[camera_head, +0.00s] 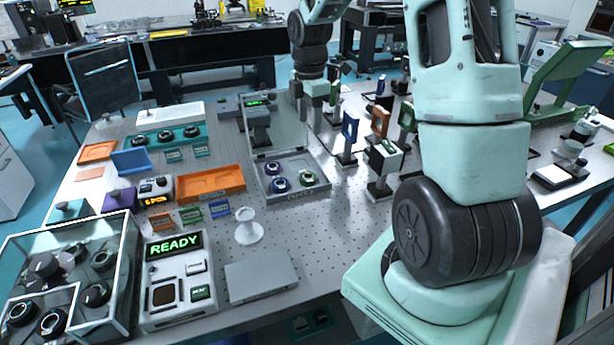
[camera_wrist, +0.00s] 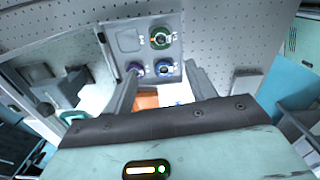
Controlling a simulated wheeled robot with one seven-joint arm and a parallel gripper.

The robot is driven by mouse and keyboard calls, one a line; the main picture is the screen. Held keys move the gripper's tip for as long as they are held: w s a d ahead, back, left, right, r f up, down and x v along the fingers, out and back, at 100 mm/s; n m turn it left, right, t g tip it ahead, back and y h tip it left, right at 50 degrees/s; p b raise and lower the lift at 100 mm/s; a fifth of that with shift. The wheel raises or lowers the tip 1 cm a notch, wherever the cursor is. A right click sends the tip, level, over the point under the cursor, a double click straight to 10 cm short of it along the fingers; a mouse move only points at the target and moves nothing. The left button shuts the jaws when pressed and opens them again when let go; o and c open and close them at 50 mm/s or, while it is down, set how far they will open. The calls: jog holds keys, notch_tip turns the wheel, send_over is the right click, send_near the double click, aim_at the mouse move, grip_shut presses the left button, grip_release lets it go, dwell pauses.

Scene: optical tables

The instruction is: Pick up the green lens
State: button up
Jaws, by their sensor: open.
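The green lens (camera_head: 307,178), a dark round piece with a green ring, lies in a grey case (camera_head: 301,161) near the middle of the table. My gripper (camera_wrist: 160,82) is open and empty. Its fingers straddle the lower part of the case in the wrist view, apart from the green lens.
Several upright optic mounts (camera_head: 349,132) stand right of the case. An orange tray (camera_head: 211,183), a white pedestal (camera_head: 248,228) and a READY device (camera_head: 175,280) stand to its left and front. A clear box (camera_head: 120,240) of dark lenses is at far left. Perforated table (camera_head: 340,200) is bare in front of the case.

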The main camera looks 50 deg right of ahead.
jog(key=p, duration=0.1)
send_over(309, 176)
notch_tip(309, 176, down, 12)
jog(key=shift+r, duration=0.25)
jog(key=shift+f+p, duration=0.9)
jog(key=shift+f, duration=1.85)
jog(key=c, duration=0.7)
